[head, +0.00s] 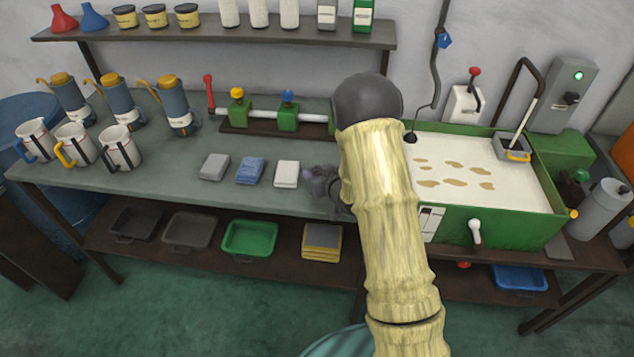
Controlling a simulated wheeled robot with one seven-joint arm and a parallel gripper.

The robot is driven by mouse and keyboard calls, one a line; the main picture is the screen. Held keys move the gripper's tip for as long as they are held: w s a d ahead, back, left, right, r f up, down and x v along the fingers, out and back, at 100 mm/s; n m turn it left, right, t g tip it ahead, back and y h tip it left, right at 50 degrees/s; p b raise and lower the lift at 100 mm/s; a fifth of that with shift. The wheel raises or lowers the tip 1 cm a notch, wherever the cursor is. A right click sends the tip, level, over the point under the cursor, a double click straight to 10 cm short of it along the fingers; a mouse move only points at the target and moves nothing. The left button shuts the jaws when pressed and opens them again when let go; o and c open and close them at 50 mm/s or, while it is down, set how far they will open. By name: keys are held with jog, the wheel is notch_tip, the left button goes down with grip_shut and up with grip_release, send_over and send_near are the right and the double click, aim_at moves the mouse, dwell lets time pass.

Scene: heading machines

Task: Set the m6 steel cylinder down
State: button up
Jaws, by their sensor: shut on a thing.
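The m6 steel cylinder cannot be made out there, as the arm and gripper hide the held thing. I cannot tell whether it touches the bench.
Grey, blue and white cloths (249,170) lie left of my gripper. Right of my arm is a green tank (500,225) with milky liquid. Jugs (120,148) and oil cans (120,100) stand left.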

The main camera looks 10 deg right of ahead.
jog(key=shift+f+p, duration=0.3)
jog(key=shift+f, duration=1.75)
jog(key=shift+f, duration=0.1)
jog(key=o, duration=1.2)
jog(key=shift+c, duration=0.2)
jog(key=shift+s+d, duration=0.1)
jog(key=shift+s, duration=0.2)
jog(key=b+v, duration=0.2)
jog(key=v, duration=0.9)
jog(key=shift+s+r, duration=0.2)
jog(key=shift+r, duration=0.05)
